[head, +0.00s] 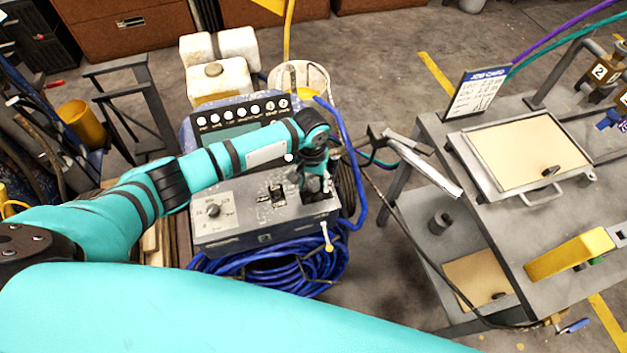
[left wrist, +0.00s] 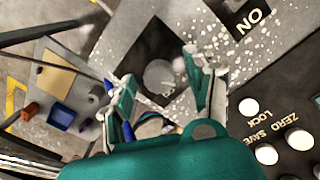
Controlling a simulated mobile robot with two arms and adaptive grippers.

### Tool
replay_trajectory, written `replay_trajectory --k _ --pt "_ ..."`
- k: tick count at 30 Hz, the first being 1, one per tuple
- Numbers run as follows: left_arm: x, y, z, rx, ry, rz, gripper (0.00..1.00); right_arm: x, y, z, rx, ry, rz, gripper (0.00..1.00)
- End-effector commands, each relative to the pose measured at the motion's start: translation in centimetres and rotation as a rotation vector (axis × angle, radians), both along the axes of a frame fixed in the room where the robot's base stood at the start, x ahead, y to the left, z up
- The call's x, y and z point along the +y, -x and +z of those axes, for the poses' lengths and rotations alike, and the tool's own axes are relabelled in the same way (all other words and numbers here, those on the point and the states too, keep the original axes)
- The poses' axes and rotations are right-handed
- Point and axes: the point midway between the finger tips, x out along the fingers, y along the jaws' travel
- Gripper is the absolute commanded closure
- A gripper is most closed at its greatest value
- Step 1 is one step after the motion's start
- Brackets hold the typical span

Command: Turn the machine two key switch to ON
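The machine's grey control box (head: 235,225) stands in the middle of the head view. My left gripper (head: 314,184) points down over the right end of its top panel and hides that part. In the left wrist view, the key switch (left wrist: 159,76) is a round grey piece on a dark square plate. My left gripper also shows there (left wrist: 165,95), with its two fingers apart on either side of the switch and nothing clearly held. The ON label (left wrist: 251,20) is up and right of the switch. I cannot tell the key's turn or contact. My right gripper is not in view.
A dial (head: 213,211) and a small dark switch (head: 278,194) sit left of my gripper. Coiled blue hose (head: 270,274) lies below. A grey table (head: 500,235) with a clipboard stands at right.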

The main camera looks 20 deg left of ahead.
Motion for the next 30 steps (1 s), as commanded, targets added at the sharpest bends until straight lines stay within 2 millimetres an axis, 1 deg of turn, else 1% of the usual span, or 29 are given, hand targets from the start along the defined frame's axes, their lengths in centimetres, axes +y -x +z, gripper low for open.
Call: replay_trajectory --k 1,2,12,22,26,30 --pt "0.0 0.0 0.0 0.000 0.000 0.000 0.51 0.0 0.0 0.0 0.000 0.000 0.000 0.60" --pt "0.0 0.0 0.0 0.000 0.000 0.000 0.55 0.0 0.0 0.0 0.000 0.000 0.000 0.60" --pt "0.0 0.0 0.1 0.000 0.000 0.000 1.00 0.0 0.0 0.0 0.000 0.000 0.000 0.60" --pt "0.0 0.0 0.2 0.001 0.001 -0.044 1.00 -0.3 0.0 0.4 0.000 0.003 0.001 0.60" --pt "0.0 0.0 0.3 0.002 0.001 -0.110 1.00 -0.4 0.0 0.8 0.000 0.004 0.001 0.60" --pt "0.0 -0.1 0.3 0.001 0.001 -0.215 1.00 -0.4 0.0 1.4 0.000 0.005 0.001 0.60"
